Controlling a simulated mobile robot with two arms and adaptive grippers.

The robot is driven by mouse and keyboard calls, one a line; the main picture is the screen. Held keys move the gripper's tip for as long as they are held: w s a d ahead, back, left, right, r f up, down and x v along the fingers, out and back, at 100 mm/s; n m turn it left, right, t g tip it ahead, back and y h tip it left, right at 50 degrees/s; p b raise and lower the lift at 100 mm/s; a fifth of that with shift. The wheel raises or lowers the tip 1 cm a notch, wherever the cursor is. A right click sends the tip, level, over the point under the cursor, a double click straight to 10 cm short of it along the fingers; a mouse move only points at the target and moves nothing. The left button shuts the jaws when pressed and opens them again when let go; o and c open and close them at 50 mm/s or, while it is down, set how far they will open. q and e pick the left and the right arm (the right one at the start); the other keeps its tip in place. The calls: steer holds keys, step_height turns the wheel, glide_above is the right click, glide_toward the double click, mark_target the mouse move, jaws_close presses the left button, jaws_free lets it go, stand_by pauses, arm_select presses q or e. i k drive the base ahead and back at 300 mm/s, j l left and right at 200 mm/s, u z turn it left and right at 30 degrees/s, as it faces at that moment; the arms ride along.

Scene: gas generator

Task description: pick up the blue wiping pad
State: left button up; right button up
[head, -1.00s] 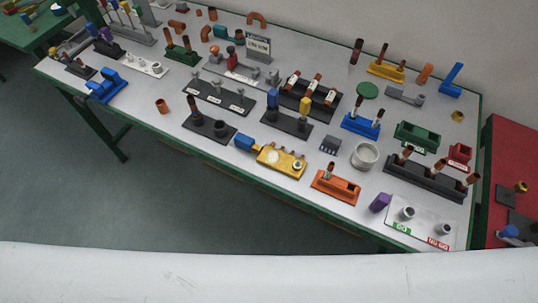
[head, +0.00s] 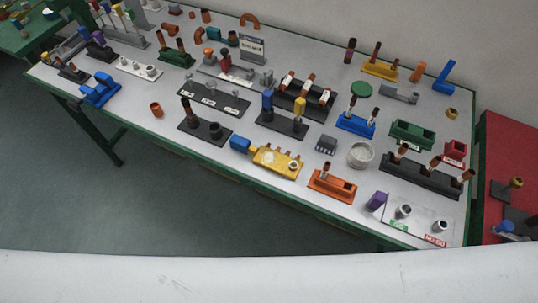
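Several blue things lie in the head view, and I cannot tell for sure which is the wiping pad. A small blue block (head: 241,144) sits at the left end of a yellow device (head: 277,160) near the table's front edge. A blue bracket-like piece (head: 99,89) is at the left front edge. A blue L-shaped piece (head: 443,77) stands at the right back. A blue holder (head: 355,125) with upright brown pegs is right of the middle. Neither of my grippers is in view.
The grey table (head: 140,92) with a green edge is crowded with fixtures, pipes and pegs. An orange holder (head: 331,187), a purple block (head: 377,200) and a round white cup (head: 361,154) are near its front right. A red table (head: 505,150) stands at the right. Floor (head: 190,215) in front is clear.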

mark_target(327, 145)
steer(key=j+z, duration=0.45)
steer(key=j, duration=0.25)
steer(key=k+j+z, duration=0.15)
steer(key=j+z, duration=0.3)
steer(key=j, duration=0.25)
